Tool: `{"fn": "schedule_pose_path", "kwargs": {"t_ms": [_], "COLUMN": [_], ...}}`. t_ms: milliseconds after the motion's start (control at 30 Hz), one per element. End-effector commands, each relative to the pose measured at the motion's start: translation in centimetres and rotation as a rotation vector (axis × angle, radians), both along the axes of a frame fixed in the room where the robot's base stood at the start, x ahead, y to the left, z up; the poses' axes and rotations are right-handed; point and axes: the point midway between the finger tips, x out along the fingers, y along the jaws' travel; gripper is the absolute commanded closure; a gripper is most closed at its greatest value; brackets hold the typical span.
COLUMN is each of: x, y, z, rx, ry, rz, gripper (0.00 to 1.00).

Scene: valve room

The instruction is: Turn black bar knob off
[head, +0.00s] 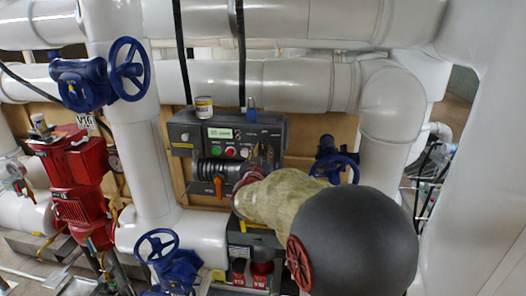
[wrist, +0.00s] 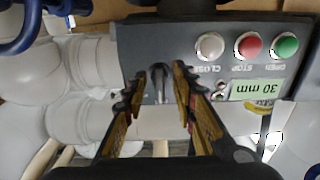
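The black bar knob (wrist: 159,82) shows in the wrist view as a narrow dark upright shape on the grey control panel (wrist: 205,22). My gripper (wrist: 158,92) is open, with one finger on each side of the knob. A gap shows between the knob and the fingers; I cannot tell whether either one touches it. In the head view my gripper (head: 266,157) is at the right part of the control box (head: 188,134), and the knob is hidden behind it.
An orange lever (head: 219,187) is lower on the box. Blue valve wheels (head: 129,69) and thick white pipes (head: 290,85) surround it. A small can (head: 204,107) stands on top.

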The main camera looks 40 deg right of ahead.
Motion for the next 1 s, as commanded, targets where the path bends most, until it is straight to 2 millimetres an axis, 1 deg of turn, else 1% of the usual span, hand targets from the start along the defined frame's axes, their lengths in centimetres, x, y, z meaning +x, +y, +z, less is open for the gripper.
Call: {"fn": "schedule_pose_path", "kwargs": {"t_ms": [300, 500, 700, 1000], "x": [-4.0, -6.1, -7.0, -7.2], "y": [4.8, 7.3, 8.3, 8.4], "z": [0.1, 0.0, -0.1, -0.1], "rx": [-0.001, -0.001, 0.000, 0.000], "ry": [-0.002, -0.001, 0.000, 0.001], "rz": [0.003, 0.003, 0.001, 0.000], "gripper": [0.72, 0.72, 0.72, 0.72]}}
